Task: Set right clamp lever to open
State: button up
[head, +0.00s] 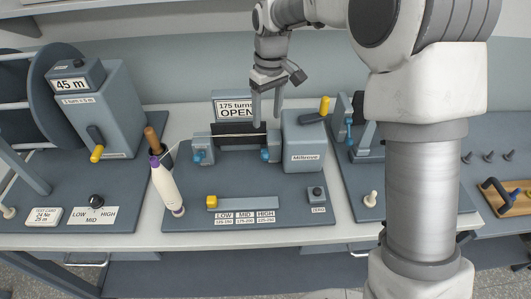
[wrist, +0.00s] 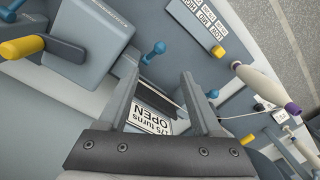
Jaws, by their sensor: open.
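The right clamp lever (head: 266,156) is a small blue lever on the block beside the grey box, at the right end of the yarn span. It also shows in the wrist view (wrist: 154,50), just beyond my fingertips. My gripper (head: 266,119) points down above and behind the span, in front of the sign. Its fingers are apart with nothing between them, and it appears clear of the lever. The display sign (head: 235,108) reads "175 turns OPEN" and is partly hidden by my gripper. The left clamp has a similar blue lever (head: 198,157).
The grey box (head: 306,140) with a yellow-handled crank (head: 324,105) stands right of the clamp. A white bobbin with a purple tip (head: 166,188) stands at the left. A yellow slider (head: 212,201) lies in front. The base plate between is clear.

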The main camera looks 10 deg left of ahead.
aim_at(265, 152)
jog(key=f, duration=0.5)
jog(key=f+p, duration=0.1)
jog(key=f, duration=0.9)
jog(key=shift+s+a+f+p, duration=0.2)
jog(key=shift+s+f+p, duration=0.05)
jog(key=shift+s+p, duration=0.05)
grip_shut()
dwell(0.6)
